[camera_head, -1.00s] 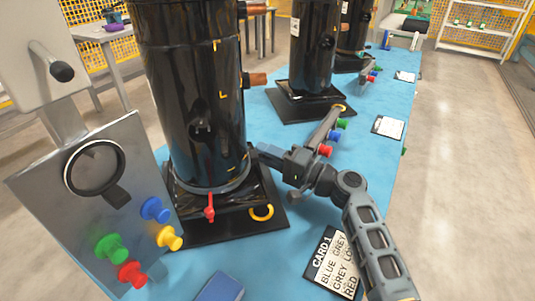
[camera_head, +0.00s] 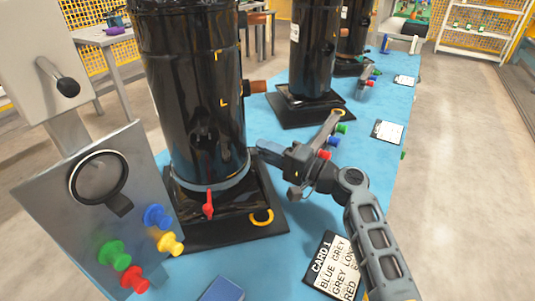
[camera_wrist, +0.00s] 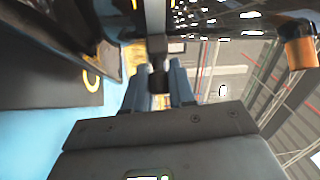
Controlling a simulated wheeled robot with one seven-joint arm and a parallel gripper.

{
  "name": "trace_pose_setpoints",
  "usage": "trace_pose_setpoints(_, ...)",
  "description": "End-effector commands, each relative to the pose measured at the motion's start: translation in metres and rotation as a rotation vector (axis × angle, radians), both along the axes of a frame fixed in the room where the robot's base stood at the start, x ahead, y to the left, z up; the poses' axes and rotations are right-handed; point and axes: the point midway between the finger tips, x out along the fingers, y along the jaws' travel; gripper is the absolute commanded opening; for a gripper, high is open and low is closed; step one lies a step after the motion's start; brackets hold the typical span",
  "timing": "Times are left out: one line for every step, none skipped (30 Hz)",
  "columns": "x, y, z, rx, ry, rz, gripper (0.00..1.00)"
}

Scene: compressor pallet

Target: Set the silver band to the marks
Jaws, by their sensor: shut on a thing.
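The silver band (camera_head: 212,187) runs around the foot of the nearest black compressor (camera_head: 198,110), low down just above its base plate. Yellow marks (camera_head: 223,103) show on the cylinder well above the band, with another near the top (camera_head: 219,55). My gripper (camera_head: 266,151) is at the right side of the band. In the wrist view my gripper (camera_wrist: 159,88) is shut on a small dark lug (camera_wrist: 158,76), which joins the grey strip of the band (camera_wrist: 155,18). The band's far side is hidden behind the cylinder.
A red clamp handle (camera_head: 208,205) and a yellow ring (camera_head: 262,216) sit at the base. A panel (camera_head: 85,200) with coloured knobs stands close on the left. A card (camera_head: 330,265) lies at the front. More compressors (camera_head: 313,50) stand behind. Blue mat lies between them.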

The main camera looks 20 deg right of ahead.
Motion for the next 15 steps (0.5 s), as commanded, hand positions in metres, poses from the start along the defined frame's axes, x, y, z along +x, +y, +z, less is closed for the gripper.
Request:
trace_pose_setpoints(0.0,-0.0004,-0.0002,-0.001,-0.001,-0.001,0.0)
trace_pose_setpoints(0.0001,-0.0004,-0.0003,-0.001,-0.001,-0.001,0.0)
trace_pose_setpoints(0.0001,-0.0005,-0.0003,-0.001,-0.001,-0.001,0.27)
trace_pose_setpoints(0.0001,-0.0004,-0.0004,-0.001,-0.001,-0.001,0.3)
trace_pose_setpoints(0.0001,-0.0004,-0.0004,-0.001,-0.001,-0.001,0.33)
trace_pose_setpoints(0.0001,-0.0004,-0.0005,-0.001,-0.001,-0.001,0.37)
trace_pose_setpoints(0.0001,-0.0004,-0.0006,-0.001,-0.001,-0.001,0.4)
trace_pose_setpoints(0.0001,-0.0004,-0.0006,-0.001,-0.001,-0.001,0.43)
trace_pose_setpoints(0.0001,-0.0003,-0.0007,0.0,0.0,-0.001,0.46)
trace_pose_setpoints(0.0001,-0.0003,-0.0007,0.0,0.0,-0.001,0.48)
trace_pose_setpoints(0.0001,-0.0003,-0.0007,0.0,0.001,-0.001,0.48)
trace_pose_setpoints(0.0001,-0.0002,-0.0008,0.0,0.001,-0.001,0.48)
trace_pose_setpoints(0.0001,-0.0002,-0.0008,0.0,0.001,-0.001,0.48)
trace_pose_setpoints(0.0,-0.0003,-0.0008,0.0,0.001,-0.001,0.48)
trace_pose_setpoints(0.0,-0.0003,-0.0009,0.0,0.001,-0.001,0.48)
